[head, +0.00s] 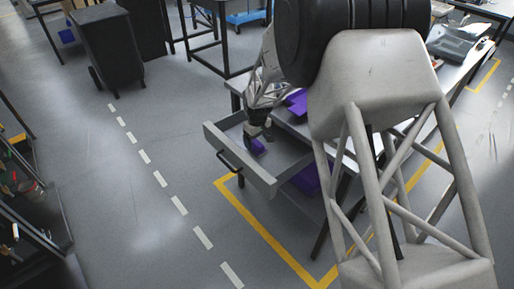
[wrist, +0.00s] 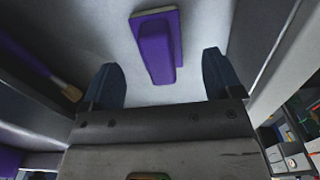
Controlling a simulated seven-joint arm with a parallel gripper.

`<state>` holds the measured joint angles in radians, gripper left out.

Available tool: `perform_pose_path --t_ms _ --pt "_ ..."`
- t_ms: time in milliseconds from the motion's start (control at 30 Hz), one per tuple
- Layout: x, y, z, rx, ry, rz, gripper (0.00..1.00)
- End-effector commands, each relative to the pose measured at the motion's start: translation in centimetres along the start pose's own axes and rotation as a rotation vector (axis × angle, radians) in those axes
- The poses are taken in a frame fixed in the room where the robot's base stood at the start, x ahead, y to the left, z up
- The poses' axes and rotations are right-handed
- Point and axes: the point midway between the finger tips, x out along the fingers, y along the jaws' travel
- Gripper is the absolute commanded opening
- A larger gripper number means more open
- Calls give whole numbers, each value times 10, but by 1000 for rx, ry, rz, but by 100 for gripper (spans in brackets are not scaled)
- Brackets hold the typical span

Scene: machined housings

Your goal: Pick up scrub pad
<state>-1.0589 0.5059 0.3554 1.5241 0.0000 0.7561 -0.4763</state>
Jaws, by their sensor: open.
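The scrub pad (wrist: 155,48) is a purple block with a raised grip, lying on the grey floor of an open drawer (head: 235,167). It also shows as a small purple patch in the head view (head: 257,147), just below my gripper (head: 258,131). In the wrist view my gripper (wrist: 160,80) is open, with its two dark fingers apart. The pad lies beyond the fingertips, roughly centred between them, and nothing is held. The exact height above the pad is hard to tell.
A brush (wrist: 66,88) with a purple handle lies left of the pad in the wrist view. Drawer walls (wrist: 268,45) stand close on both sides. The drawer juts out from a workbench (head: 450,75). The floor (head: 110,190) left of the drawer is clear.

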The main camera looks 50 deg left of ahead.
Motion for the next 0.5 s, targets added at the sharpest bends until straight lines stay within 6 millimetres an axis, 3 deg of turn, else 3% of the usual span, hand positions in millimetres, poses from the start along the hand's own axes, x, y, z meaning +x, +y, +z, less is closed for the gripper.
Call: perform_pose_path --t_ms 300,500 --pt "34 1 -2 0 -1 0 85" --pt "41 1 -2 0 0 0 85"
